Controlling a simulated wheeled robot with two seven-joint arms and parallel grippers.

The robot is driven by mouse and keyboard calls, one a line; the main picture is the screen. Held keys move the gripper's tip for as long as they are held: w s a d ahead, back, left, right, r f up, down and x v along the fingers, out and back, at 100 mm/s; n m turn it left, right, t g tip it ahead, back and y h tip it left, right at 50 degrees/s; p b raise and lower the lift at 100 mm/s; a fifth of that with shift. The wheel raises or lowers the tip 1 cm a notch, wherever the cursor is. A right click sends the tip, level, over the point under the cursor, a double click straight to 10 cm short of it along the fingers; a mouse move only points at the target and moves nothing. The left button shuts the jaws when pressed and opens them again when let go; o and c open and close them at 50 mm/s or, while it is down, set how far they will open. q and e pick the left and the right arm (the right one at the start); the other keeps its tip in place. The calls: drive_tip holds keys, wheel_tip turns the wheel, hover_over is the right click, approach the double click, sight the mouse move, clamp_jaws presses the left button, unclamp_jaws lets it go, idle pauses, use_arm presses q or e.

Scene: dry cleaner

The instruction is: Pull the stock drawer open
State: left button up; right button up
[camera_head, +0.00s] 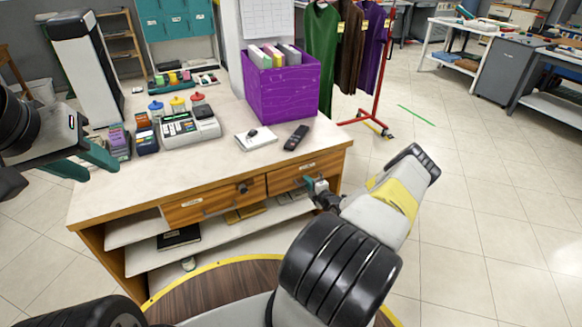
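The wooden counter (95,203) has two drawers side by side under its top. The left drawer (205,206) has a pale label and a dark knob (242,187). The right drawer (291,173) also has a pale label, too small to read, so I cannot tell which is the stock drawer. My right gripper (312,183) is at the front of the right drawer, near its right part. Its fingers are small and partly hidden, and any knob there is covered. My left gripper (88,161) is open and empty, over the counter's left end.
The counter top holds a cash register (188,128), a purple bin (282,88) with folders, a notepad (256,139) and a dark handset (297,137). Open shelves are below the drawers. A red clothes rack (384,85) stands behind. The floor at right is clear.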

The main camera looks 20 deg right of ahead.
clamp_jaws()
drive_tip(key=shift+s, duration=0.1)
idle(1.2)
drive_tip(key=f+v, duration=0.3)
drive_tip(key=v, duration=1.2)
drive_tip(key=s+f+v, duration=0.1)
drive_tip(key=f+v, duration=0.2)
drive_tip(key=v, duration=1.2)
drive_tip(key=shift+s+d, duration=0.2)
drive_tip(key=shift+s, duration=0.25)
drive_tip(key=shift+f, duration=0.15)
drive_tip(key=shift+o, duration=0.9)
unclamp_jaws()
drive_tip(key=v, duration=0.7)
drive_tip(key=shift+s, duration=0.4)
drive_tip(key=shift+d, duration=0.15)
